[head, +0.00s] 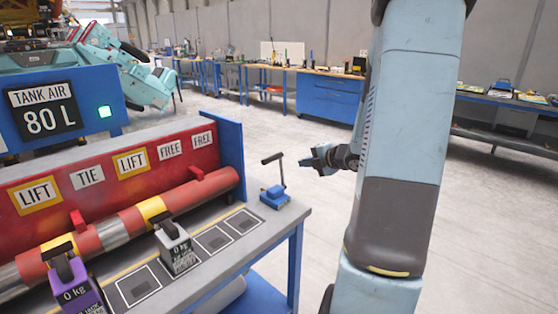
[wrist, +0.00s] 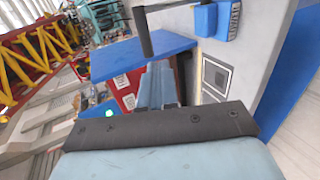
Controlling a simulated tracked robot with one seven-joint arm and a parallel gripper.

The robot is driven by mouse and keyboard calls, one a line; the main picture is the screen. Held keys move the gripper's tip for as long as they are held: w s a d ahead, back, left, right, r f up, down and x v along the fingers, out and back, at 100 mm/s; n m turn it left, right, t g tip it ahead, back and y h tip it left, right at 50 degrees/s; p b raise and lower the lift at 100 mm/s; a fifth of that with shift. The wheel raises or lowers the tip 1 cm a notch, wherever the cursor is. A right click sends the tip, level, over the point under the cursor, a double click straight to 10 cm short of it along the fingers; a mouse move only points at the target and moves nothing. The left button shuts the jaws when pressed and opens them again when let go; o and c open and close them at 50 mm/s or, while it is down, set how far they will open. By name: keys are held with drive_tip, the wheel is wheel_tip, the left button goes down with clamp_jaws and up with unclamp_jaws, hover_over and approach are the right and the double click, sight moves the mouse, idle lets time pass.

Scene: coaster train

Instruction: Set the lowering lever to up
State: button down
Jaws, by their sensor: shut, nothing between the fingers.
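The lever (head: 283,172) stands on a small blue base (head: 275,196) at the right end of the bench. Its dark rod rises nearly upright, with a black grip sticking out to the left at the top. I cannot tell whether this is the lowering lever, as no label shows on it. My gripper (head: 308,158) is shut and empty, in the air to the right of the lever and apart from it. In the wrist view the fingers (wrist: 158,88) point ahead. The blue base (wrist: 216,18) is at the top right, and a dark bar, likely the lever (wrist: 144,32), is at the top.
A red panel (head: 100,178) carries LIFT, TIE and FREE signs. The TANK AIR display (head: 45,112) reads 80 L beside a green light (head: 104,111). Floor right of the bench is clear.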

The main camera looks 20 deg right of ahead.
drive_tip(key=r+t, duration=0.1)
drive_tip(key=r, duration=0.1)
approach(272, 157)
drive_tip(key=x, duration=0.6)
drive_tip(key=shift+w+f, duration=0.2)
drive_tip(key=shift+f, duration=0.35)
drive_tip(key=shift+w+a+r+g, duration=0.1)
drive_tip(key=shift+w+a+g, duration=0.2)
drive_tip(key=shift+w, duration=0.3)
drive_tip(key=shift+w+a+g, duration=0.2)
drive_tip(key=shift+w+g, duration=0.2)
drive_tip(key=shift+w, duration=0.2)
drive_tip(key=shift+w+a, duration=0.25)
drive_tip(key=shift+w, duration=0.35)
